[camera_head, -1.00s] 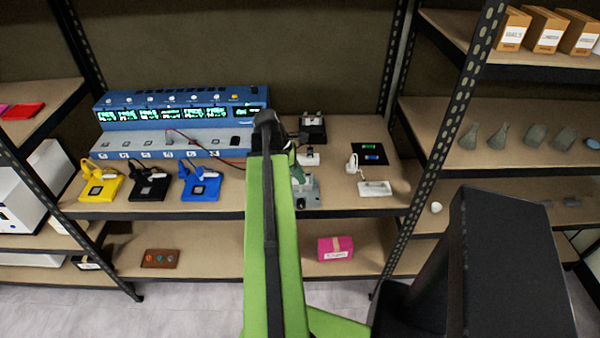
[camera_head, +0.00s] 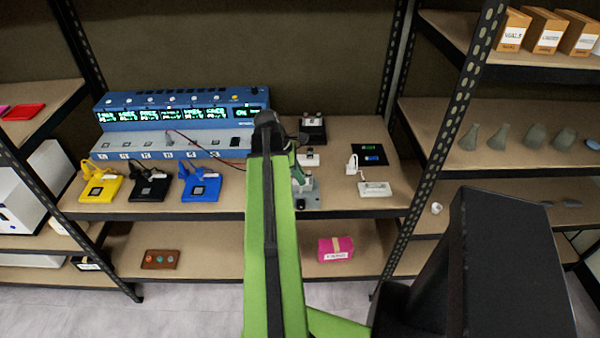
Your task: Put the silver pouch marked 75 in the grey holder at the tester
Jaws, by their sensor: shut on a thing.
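My green arm (camera_head: 272,235) reaches forward over the middle shelf and covers much of what lies behind it. My gripper (camera_head: 300,180) shows only in part, just right of the arm's far end, low over a grey plate-like holder (camera_head: 311,201) near the shelf's front. It is shut on a small greyish thing, taken to be the silver pouch, which is mostly hidden. No mark 75 can be read. I cannot tell whether the pouch touches the holder.
A blue tester-like unit (camera_head: 180,98) with lit screens stands at the back left. Yellow (camera_head: 101,189), black (camera_head: 149,189) and blue (camera_head: 201,187) pads lie before it. A white device (camera_head: 375,189) lies right of the holder. Shelf uprights (camera_head: 440,170) bound the right side.

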